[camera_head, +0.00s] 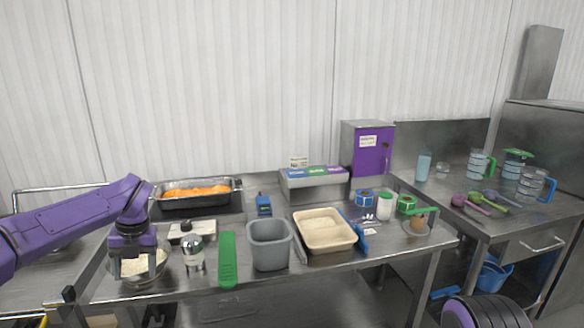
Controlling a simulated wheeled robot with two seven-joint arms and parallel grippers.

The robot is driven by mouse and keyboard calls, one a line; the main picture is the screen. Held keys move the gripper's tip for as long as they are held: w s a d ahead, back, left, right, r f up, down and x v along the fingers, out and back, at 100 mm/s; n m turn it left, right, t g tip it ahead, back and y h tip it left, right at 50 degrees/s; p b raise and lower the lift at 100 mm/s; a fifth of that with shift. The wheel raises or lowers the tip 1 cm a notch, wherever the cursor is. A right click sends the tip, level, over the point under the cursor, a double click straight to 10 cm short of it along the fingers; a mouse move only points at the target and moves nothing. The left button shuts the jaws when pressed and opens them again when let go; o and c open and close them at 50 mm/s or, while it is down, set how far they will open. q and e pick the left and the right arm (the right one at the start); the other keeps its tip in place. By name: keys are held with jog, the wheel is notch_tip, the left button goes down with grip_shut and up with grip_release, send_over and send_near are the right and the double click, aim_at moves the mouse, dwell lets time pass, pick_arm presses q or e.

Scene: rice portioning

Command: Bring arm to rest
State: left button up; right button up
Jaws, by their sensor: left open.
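My purple left arm comes in from the left, and my left gripper (132,266) points down over a metal bowl (148,284) of white rice at the table's left front. The gripper is open, with its fingers apart and nothing seen between them. It hides part of the bowl, and I cannot tell whether the fingertips touch the rice. My right gripper is out of view; a purple and black part at the bottom right edge seems to be mine.
A black pan (195,201) of orange food stands behind. Jugs and scoops stand on the right counter (476,228).

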pick_arm(q)
jog(key=s+d+f+m+t+y, duration=0.2)
jog(key=s+f+m, duration=0.3)
jog(key=f+m, duration=0.3)
jog(key=s+d+f+m+t+y, duration=0.15)
jog(key=s+f+m+y, duration=0.35)
jog(key=f, duration=0.6)
jog(key=s+d+f+m+t, duration=0.1)
jog(key=s+f+m+t, duration=0.25)
jog(key=f+m, duration=0.55)
jog(key=s+f+m+g+h, duration=0.1)
jog(key=s+m, duration=0.3)
jog(key=s, duration=0.4)
jog(key=s+d+f+m+g+h, duration=0.1)
jog(key=s+f+m+h, duration=0.1)
jog(key=s, duration=0.6)
jog(key=s+d+f+m+g+h, duration=0.1)
jog(key=s+f+m+h, duration=0.1)
jog(key=s+m, duration=0.3)
jog(key=s+f, duration=0.1)
jog(key=s, duration=0.2)
jog(key=shift+s+f+m+h, duration=0.2)
jog(key=shift+f+m+h, duration=0.05)
jog(key=shift+m+h, duration=0.05)
